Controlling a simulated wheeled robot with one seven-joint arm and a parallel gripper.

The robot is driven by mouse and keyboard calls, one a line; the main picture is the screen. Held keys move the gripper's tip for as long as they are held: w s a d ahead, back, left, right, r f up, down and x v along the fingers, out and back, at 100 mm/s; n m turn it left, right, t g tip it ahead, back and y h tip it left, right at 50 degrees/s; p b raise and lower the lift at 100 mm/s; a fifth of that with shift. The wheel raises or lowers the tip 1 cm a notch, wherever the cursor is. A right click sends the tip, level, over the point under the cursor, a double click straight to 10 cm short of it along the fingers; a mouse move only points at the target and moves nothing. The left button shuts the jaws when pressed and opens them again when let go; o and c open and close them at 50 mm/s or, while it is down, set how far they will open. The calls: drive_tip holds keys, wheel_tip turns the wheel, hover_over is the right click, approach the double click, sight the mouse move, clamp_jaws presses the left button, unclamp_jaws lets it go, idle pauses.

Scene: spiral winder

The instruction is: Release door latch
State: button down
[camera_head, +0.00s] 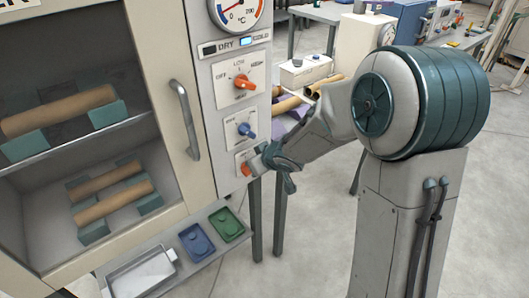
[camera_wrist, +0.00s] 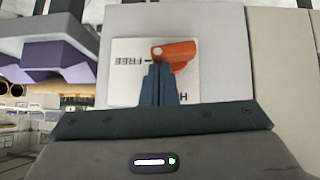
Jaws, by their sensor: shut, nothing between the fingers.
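The door latch is an orange lever (camera_wrist: 176,53) on a white plate (camera_wrist: 126,71) marked "FREE" at its left and "H" below. In the head view the orange latch (camera_head: 246,169) shows at the bottom of the control panel, partly hidden by my gripper (camera_head: 262,163). In the wrist view my gripper (camera_wrist: 157,70) is shut, with its fingertips at the lever's lower left side and nothing between them. I cannot tell whether they touch it. The cabinet door (camera_head: 165,120) has a grey vertical handle (camera_head: 185,120) and appears closed.
Above the latch are a blue knob (camera_head: 246,130), a red knob (camera_head: 243,82) and a round gauge (camera_head: 240,12). Cardboard tubes (camera_head: 58,110) lie on green blocks inside the cabinet. A ledge below holds a blue tray (camera_head: 196,242) and a green tray (camera_head: 227,224). A bench stands behind my arm.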

drive_tip(key=shift+s+a+f+b, duration=0.1)
drive_tip(key=shift+a+b, duration=0.05)
drive_tip(key=shift+b, duration=0.2)
drive_tip(key=shift+s+a+f+b, duration=0.3)
drive_tip(key=shift+s+a+b, duration=0.2)
drive_tip(key=shift+b, duration=0.1)
drive_tip(key=shift+r, duration=0.1)
